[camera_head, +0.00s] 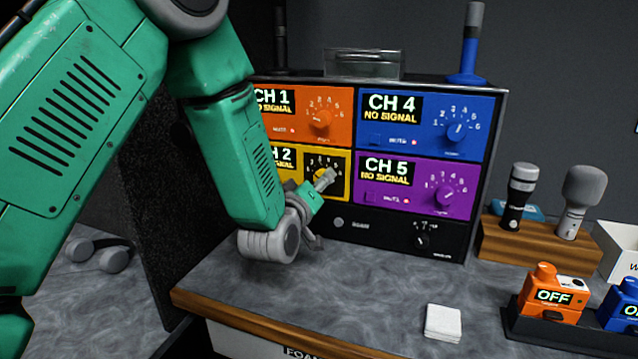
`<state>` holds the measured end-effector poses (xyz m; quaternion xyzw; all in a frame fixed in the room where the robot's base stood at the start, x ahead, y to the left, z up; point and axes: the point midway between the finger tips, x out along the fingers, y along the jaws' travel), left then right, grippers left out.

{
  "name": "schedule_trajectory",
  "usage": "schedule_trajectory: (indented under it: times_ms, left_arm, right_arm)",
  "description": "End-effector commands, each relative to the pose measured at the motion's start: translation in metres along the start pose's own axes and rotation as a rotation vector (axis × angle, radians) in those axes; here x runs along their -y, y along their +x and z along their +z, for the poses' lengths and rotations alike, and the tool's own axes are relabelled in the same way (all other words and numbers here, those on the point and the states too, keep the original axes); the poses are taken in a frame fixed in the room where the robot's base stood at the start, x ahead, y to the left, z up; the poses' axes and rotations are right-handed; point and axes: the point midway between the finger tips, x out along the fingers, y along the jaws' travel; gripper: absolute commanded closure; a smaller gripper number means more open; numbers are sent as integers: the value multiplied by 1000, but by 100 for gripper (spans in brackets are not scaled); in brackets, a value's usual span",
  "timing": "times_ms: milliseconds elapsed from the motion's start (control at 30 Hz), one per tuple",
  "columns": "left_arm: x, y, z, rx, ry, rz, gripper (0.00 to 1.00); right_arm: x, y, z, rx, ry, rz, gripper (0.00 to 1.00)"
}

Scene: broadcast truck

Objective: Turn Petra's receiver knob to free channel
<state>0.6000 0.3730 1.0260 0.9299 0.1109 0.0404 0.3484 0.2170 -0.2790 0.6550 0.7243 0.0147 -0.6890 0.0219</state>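A rack of coloured receivers stands on the counter: orange CH 1 (343,132), blue CH 4 (478,108), yellow CH 2 (342,154) and purple CH 5 (462,172). Each shown label reads NO SIGNAL. Each has a numbered channel knob; no name Petra is legible. My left gripper (326,180) is in front of the yellow receiver's knob and partly covers it. I cannot tell whether the fingers touch or grip that knob. My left arm hides the left parts of CH 1 and CH 2. My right gripper is not in view.
A wooden stand (490,243) with microphones is right of the rack. A dark tray (520,328) holds orange and blue transmitters reading OFF. A white square stack (443,322) lies on the counter (360,290). Headphones (100,254) lie at the left.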

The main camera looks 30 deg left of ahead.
Motion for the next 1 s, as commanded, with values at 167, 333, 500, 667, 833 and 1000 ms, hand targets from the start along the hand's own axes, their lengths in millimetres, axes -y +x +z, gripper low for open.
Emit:
schedule_trajectory:
  times_ms: [167,333,500,667,833,1000]
  left_arm:
    - [-2,8,0,0,2,2,50]
    - [-2,8,0,0,2,1,50]
    - [0,9,0,0,0,1,86]
    - [-1,9,0,0,1,2,100]
    - [-1,9,-1,-2,84,2,99]
    - [0,9,-2,-5,125,0,99]
  right_arm:
    - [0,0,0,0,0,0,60]
    - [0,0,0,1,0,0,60]
    - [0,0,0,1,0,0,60]
    - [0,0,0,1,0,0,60]
    - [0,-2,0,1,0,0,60]
    - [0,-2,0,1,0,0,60]
